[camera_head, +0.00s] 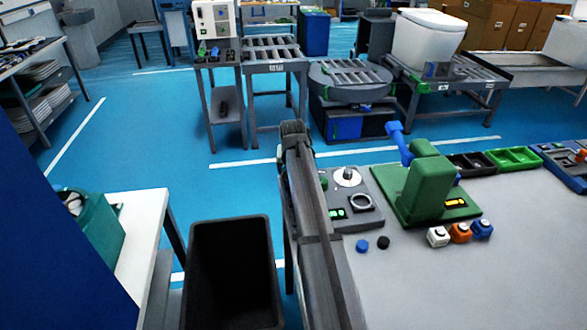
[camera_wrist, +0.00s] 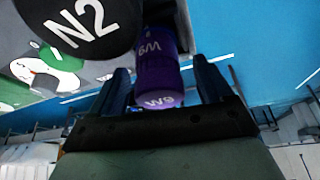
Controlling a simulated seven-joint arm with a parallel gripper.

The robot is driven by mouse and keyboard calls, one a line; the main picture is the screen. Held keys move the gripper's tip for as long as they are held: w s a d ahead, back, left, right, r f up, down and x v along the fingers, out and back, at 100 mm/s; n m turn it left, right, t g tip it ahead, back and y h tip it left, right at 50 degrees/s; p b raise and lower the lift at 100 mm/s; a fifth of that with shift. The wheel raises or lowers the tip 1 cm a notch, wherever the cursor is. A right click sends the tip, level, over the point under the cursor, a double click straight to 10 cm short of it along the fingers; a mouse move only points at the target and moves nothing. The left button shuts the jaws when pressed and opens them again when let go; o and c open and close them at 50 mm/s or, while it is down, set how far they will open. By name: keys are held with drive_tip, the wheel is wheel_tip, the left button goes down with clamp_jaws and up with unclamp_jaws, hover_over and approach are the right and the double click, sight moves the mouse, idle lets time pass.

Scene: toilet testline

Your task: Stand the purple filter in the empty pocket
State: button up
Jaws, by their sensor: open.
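In the wrist view, the purple filter (camera_wrist: 157,70) is a cylinder with white lettering, which appears upside down. It lies between the two dark blue fingers of my gripper (camera_wrist: 163,80). The fingers are apart, with a visible gap on each side of the filter. A black round part marked N2 (camera_wrist: 80,22) is very close to the filter on its left and hides part of the view there. I cannot make out the filter or my gripper in the head view. I cannot identify the empty pocket in either view.
In the head view, a grey worktable (camera_head: 470,275) carries a green fixture (camera_head: 425,190) with a blue lever, a grey dial box (camera_head: 350,205), white, orange and blue blocks, and dark and green trays (camera_head: 512,157). A black bin (camera_head: 232,265) stands left. The table's front is clear.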

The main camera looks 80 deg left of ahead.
drive_tip(key=v, duration=1.3)
drive_tip(key=shift+r, duration=0.4)
drive_tip(key=shift+d, duration=0.1)
